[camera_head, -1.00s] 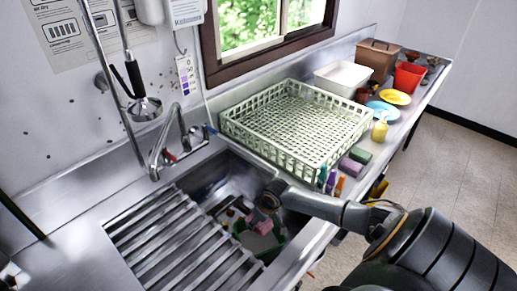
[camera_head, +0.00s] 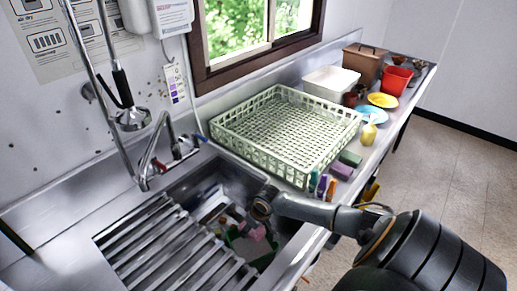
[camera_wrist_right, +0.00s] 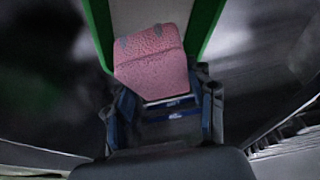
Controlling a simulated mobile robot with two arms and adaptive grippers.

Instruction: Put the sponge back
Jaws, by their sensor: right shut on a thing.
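A pink sponge (camera_wrist_right: 152,62) fills the middle of the right wrist view. It also shows low in the sink in the head view (camera_head: 258,233). My right gripper (camera_wrist_right: 168,108) is shut on the sponge, with a dark finger on either side of its near end. In the head view my right arm reaches in from the right, and its wrist hides most of the gripper. A green-walled holder (camera_wrist_right: 205,30) with a pale inside lies behind the sponge. I cannot tell whether the sponge touches it. My left gripper is not in view.
A slatted metal drainer (camera_head: 165,255) covers the sink's left side. A pale green dish rack (camera_head: 285,130) stands behind the sink. The faucet (camera_head: 150,155) rises at the back.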

